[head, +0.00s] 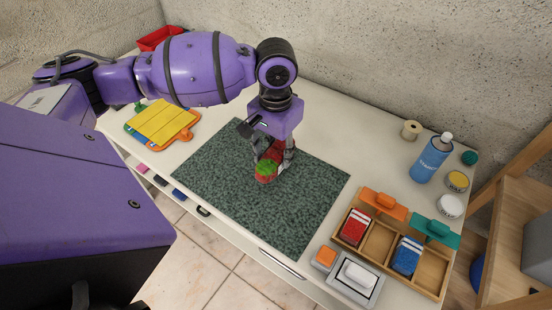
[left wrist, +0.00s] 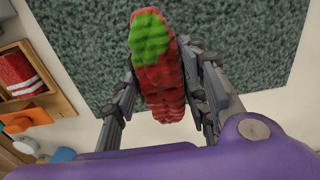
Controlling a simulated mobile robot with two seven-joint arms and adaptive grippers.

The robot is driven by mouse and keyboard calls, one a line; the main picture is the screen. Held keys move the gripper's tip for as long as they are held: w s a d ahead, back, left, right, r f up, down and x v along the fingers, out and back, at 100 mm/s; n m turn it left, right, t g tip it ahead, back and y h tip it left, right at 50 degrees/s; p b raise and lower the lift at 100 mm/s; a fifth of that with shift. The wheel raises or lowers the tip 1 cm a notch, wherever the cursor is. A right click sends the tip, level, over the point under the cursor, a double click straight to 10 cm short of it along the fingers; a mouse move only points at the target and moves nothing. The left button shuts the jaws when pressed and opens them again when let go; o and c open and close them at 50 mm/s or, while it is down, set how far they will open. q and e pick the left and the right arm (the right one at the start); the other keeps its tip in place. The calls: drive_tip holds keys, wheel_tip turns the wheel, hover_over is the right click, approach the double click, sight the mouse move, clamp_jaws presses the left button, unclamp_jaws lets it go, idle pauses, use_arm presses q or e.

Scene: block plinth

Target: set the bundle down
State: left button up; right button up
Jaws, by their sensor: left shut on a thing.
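The bundle (head: 266,171) is a red, lumpy roll with a bright green end. My left gripper (head: 271,154) points down over the dark green mat (head: 215,175) and is shut on the bundle. In the left wrist view the bundle (left wrist: 164,75) sits between the two fingers of the gripper (left wrist: 168,90), with its green end away from the palm. The mat (left wrist: 255,50) lies behind it. I cannot tell whether the bundle touches the mat. My right gripper is not in view.
A wooden tray (head: 375,243) with red and blue blocks stands at the right front. Orange and yellow clipboard-like boards (head: 160,124) lie at the left. A blue bottle (head: 431,158), a twine spool (head: 411,130) and small jars stand at the back right. The mat around the bundle is clear.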

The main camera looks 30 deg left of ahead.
sight(275, 160)
use_arm(q)
drive_tip(key=shift+a+f, duration=0.1)
drive_tip(key=shift+f, duration=1.5)
drive_tip(key=shift+f, duration=0.15)
drive_tip(key=o, duration=1.2)
drive_tip(key=shift+o, duration=0.2)
